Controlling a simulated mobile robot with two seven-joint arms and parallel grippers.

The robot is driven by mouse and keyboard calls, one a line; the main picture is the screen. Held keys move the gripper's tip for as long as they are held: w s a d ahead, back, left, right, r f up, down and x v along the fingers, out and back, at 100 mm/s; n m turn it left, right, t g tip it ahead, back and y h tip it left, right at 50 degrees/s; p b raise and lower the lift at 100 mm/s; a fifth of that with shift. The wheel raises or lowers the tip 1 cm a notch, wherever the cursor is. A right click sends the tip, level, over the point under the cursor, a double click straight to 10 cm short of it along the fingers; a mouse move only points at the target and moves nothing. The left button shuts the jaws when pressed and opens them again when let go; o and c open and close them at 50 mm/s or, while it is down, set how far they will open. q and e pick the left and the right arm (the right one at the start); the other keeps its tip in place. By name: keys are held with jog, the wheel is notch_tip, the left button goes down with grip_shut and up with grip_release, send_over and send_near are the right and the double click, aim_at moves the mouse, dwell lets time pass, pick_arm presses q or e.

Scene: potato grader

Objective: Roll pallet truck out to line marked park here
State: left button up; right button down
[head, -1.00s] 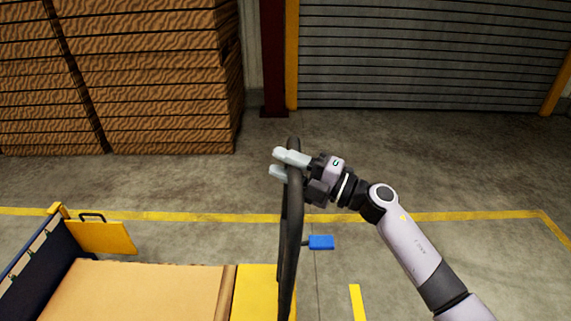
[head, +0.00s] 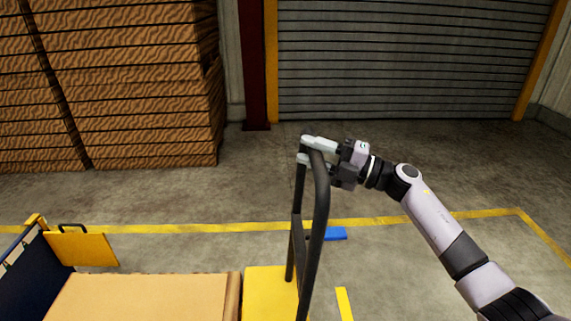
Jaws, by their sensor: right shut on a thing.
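The pallet truck shows at the bottom of the head view as a yellow body (head: 268,291) with a tall black looped handle (head: 318,225) rising from it. A large cardboard-brown load (head: 140,297) sits next to the yellow body on its left. My right gripper (head: 312,150) is shut on the upper part of the handle, its pale fingers around the bar. A yellow floor line (head: 400,222) runs across behind the truck. No "park here" lettering is visible. My left gripper is not in view.
Stacks of brown slatted crates (head: 130,80) stand at the back left. A dark red post (head: 254,65) and a grey roller shutter (head: 400,60) are behind. A blue pedal-like piece (head: 335,234) shows beside the handle. A yellow panel (head: 82,249) stands at left. Floor at right is clear.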

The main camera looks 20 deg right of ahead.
jog(key=s+d+b, duration=0.2)
jog(key=d, duration=0.8)
jog(key=s+d+r+b, duration=0.1)
jog(key=d+b, duration=0.2)
jog(key=d, duration=0.6)
jog(key=shift+s+d+t, duration=0.3)
jog(key=shift+s+d, duration=0.05)
jog(key=shift+d, duration=0.05)
jog(key=shift+a, duration=0.1)
jog(key=c, duration=1.1)
grip_release()
jog(key=shift+o, duration=1.3)
jog(key=shift+w+a+f, duration=0.15)
jog(key=shift+w+a, duration=0.05)
jog(key=shift+a, duration=0.1)
jog(key=shift+s+d+f, duration=0.1)
jog(key=shift+d, duration=0.05)
